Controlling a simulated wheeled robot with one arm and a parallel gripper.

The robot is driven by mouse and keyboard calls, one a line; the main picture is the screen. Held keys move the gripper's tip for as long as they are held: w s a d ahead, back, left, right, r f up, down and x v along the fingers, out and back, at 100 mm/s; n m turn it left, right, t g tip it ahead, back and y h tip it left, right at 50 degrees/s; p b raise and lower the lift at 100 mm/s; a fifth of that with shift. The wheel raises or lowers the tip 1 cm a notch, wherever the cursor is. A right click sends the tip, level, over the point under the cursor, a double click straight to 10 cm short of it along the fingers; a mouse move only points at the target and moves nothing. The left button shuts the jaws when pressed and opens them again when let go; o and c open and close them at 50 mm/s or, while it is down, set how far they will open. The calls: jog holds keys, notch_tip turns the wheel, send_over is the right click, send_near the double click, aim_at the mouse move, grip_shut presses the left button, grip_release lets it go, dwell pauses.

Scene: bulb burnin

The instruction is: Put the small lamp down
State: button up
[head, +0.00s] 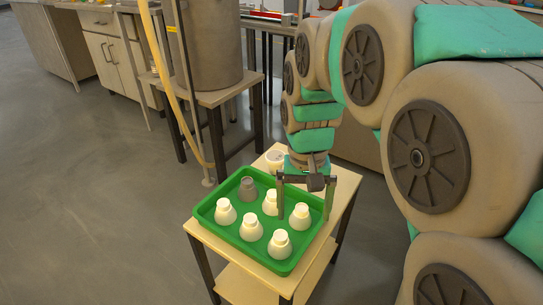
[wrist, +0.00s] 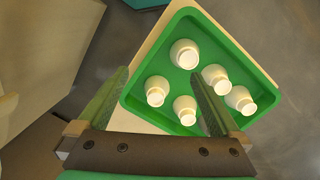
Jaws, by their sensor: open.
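Several pale lamps stand in a green tray (head: 205,212), among them a front one (head: 280,243), a left one (head: 225,211) and one near my gripper (head: 271,202). A grey lamp (head: 248,190) stands at the back left of the tray. I cannot tell which is the small lamp. My gripper (head: 304,212) is open over the right side of the tray, with nothing seen held. In the wrist view, the tray (wrist: 262,75) shows pale lamps, one (wrist: 157,90) appearing between the spread fingers (wrist: 160,72); whether it is level with them is unclear.
The tray sits on a small pale table (head: 347,187). A whitish round thing (head: 275,158) is on the table behind the tray, partly hidden by my arm. A metal drum (head: 210,45) on a stand is behind. Grey floor is free at left.

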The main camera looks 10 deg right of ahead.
jog(key=w+m, duration=0.2)
jog(key=w, duration=1.1)
jog(key=m+t, duration=0.1)
jog(key=m, duration=0.1)
send_over(275, 167)
jog(key=w, duration=0.2)
jog(key=shift+w+f, duration=0.1)
jog(key=shift+f, duration=0.35)
jog(key=shift+w+f, duration=0.2)
jog(key=shift+f, duration=0.25)
jog(key=f, duration=0.7)
jog(key=shift+s+d+f+p, duration=0.1)
jog(key=shift+s+d+p, duration=0.1)
jog(key=shift+s+p, duration=0.15)
jog(key=shift+w, duration=0.1)
jog(key=shift+c, duration=0.2)
jog(key=c, duration=1.4)
